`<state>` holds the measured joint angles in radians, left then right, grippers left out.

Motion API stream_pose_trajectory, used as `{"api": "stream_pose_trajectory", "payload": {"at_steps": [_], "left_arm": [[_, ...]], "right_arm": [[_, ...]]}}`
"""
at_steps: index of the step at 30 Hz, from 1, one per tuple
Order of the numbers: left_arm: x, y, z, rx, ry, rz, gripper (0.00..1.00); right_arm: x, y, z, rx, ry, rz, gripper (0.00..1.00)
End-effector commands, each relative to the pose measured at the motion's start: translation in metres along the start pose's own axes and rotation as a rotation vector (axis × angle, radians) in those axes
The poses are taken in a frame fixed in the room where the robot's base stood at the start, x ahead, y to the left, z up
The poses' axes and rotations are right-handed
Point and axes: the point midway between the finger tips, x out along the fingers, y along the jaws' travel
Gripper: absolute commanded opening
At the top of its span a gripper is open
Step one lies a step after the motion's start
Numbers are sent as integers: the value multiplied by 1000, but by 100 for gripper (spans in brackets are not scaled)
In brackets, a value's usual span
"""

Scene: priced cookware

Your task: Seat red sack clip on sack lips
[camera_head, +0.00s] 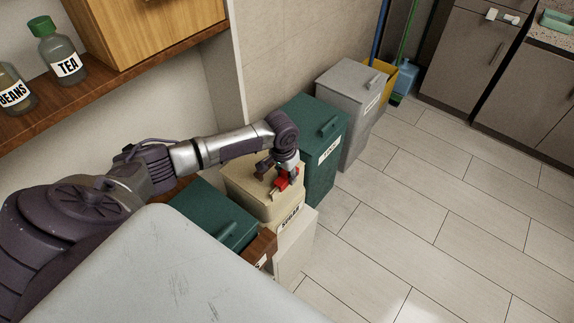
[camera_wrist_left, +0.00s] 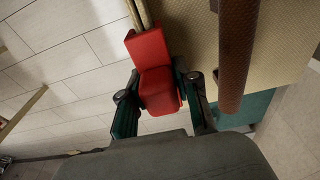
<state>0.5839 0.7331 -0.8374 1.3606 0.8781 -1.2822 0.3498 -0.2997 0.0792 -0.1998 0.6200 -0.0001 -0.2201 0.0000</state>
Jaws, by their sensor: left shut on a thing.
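The red clip (camera_head: 282,184) is in my left gripper (camera_head: 285,174), above the front edge of a beige container. In the left wrist view the blocky red clip (camera_wrist_left: 158,82) sits between the two fingers of my left gripper (camera_wrist_left: 160,92), which is shut on it. A narrow tan double strip (camera_wrist_left: 139,14), perhaps the sack lips, meets the clip's far end at the top. I cannot tell whether the clip is around the strip or only against it. The rest of the sack is not clear. My right gripper is not in view.
The beige container (camera_head: 262,201) stands between green bins (camera_head: 212,213) and (camera_head: 318,130). A brown bar (camera_wrist_left: 238,55) lies close right of the fingers. A grey bin (camera_head: 345,92) stands farther back. The tiled floor (camera_head: 430,200) at right is clear.

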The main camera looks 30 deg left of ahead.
Motion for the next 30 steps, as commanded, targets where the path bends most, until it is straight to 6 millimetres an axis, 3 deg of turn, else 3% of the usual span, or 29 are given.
{"api": "stream_pose_trajectory", "payload": {"at_steps": [14,15,19,20,26,30], "left_arm": [[8,0,1,1,0,1,2],[8,0,1,1,0,1,34],[8,0,1,0,0,0,56],[8,0,1,0,0,0,60],[8,0,1,0,0,0,60],[8,0,1,0,0,0,77]], "right_arm": [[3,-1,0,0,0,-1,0],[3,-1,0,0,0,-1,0],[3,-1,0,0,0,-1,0],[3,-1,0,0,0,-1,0],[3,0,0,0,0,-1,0],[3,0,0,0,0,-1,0]]}}
